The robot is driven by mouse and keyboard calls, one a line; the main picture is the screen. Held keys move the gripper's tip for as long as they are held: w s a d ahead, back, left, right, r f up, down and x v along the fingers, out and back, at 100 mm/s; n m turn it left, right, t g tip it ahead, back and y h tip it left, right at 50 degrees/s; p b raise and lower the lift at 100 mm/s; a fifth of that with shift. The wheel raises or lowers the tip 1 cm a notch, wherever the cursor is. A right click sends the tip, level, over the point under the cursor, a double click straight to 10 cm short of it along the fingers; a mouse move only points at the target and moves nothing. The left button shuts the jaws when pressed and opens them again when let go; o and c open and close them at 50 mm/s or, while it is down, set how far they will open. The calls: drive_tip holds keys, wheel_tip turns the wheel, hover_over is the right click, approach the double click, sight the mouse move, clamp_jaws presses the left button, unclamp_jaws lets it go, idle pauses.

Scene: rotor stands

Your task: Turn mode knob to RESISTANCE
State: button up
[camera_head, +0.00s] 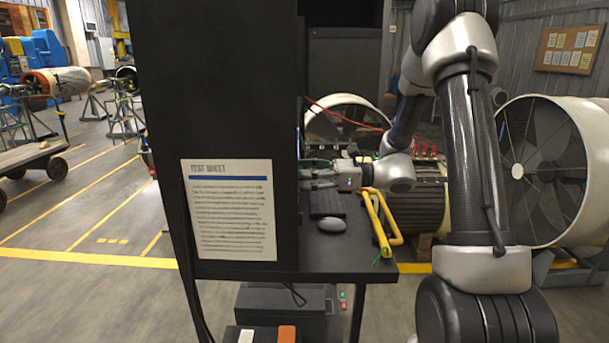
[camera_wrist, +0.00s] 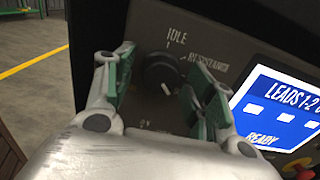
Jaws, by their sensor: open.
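The mode knob (camera_wrist: 161,72) is a round black dial on a dark panel in the wrist view. The label IDLE stands above it and RESISTANCE to its upper right. A pale mark on the knob seems to point toward the lower right, but it is small. My gripper (camera_wrist: 160,88) is open, with one green-padded finger on each side of the knob; I cannot tell whether either touches it. In the head view my gripper (camera_head: 318,180) reaches behind the tall dark cabinet side, and the knob is hidden there.
A lit blue screen (camera_wrist: 280,108) reading LEADS 1-2 and READY is right of the knob, with a red button (camera_wrist: 300,168) below. A test sheet (camera_head: 232,210) hangs on the cabinet.

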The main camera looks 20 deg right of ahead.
drive_tip(key=c, duration=1)
drive_tip(key=shift+c, duration=0.2)
drive_tip(key=shift+n, duration=0.3)
drive_tip(key=shift+w+n, duration=0.1)
drive_tip(key=shift+n, duration=8.4)
